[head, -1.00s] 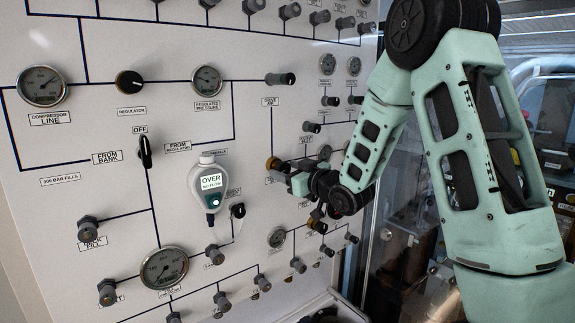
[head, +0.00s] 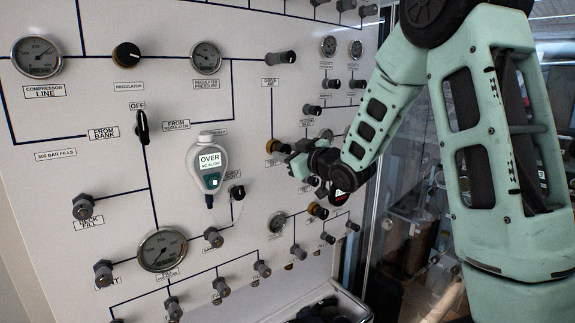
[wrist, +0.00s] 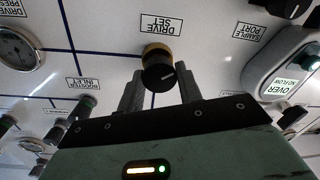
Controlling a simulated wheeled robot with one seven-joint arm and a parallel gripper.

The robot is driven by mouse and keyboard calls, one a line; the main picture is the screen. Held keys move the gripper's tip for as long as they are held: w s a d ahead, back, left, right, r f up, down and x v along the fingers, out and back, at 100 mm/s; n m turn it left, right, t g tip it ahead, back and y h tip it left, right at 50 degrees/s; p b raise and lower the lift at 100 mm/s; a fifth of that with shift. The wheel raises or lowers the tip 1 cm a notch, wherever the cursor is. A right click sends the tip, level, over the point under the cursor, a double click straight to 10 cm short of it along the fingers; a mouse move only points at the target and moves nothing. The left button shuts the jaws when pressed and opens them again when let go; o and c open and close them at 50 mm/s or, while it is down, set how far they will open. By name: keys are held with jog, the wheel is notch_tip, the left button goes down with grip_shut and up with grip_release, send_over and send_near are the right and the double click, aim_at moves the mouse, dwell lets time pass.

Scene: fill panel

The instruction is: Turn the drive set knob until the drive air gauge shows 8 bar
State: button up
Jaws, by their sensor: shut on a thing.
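The drive set knob (wrist: 158,72) is black with a brass-coloured collar, beside its DRIVE SET label in the upside-down wrist view. In the head view its brass collar (head: 275,146) shows just left of my gripper (head: 290,155). My gripper (wrist: 160,92) is shut on the knob, with one grey finger on either side. A round gauge (wrist: 15,50) with a partly cut-off label starting DRIVE PRES stands at the left edge of the wrist view. Its reading is too small and glared to tell. In the head view my gripper and wrist cover part of this area.
A white handheld meter (head: 209,165) reading OVER, NO FLOW hangs left of my gripper. Several other knobs and gauges crowd the panel, including the regulator knob (head: 127,55) and compressor line gauge (head: 36,57). A booster inlet fitting (wrist: 86,104) sits close to one finger.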

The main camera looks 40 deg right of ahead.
jog(key=n+b, duration=0.2)
jog(key=b, duration=0.2)
jog(key=shift+f, duration=0.15)
jog(key=shift+r+n+b, duration=0.2)
jog(key=shift+n+b, duration=0.1)
jog(key=shift+n, duration=0.2)
jog(key=o, duration=1)
jog(key=shift+d, duration=0.1)
jog(key=s+b, duration=0.1)
jog(key=s, duration=0.4)
jog(key=s+d+b, duration=0.1)
jog(key=s+b, duration=0.1)
jog(key=s, duration=0.4)
jog(key=s+b, duration=0.1)
jog(key=s, duration=0.5)
jog(key=shift+s+d+r+b, duration=0.2)
jog(key=shift+d+r+b, duration=0.1)
jog(key=shift+b, duration=0.1)
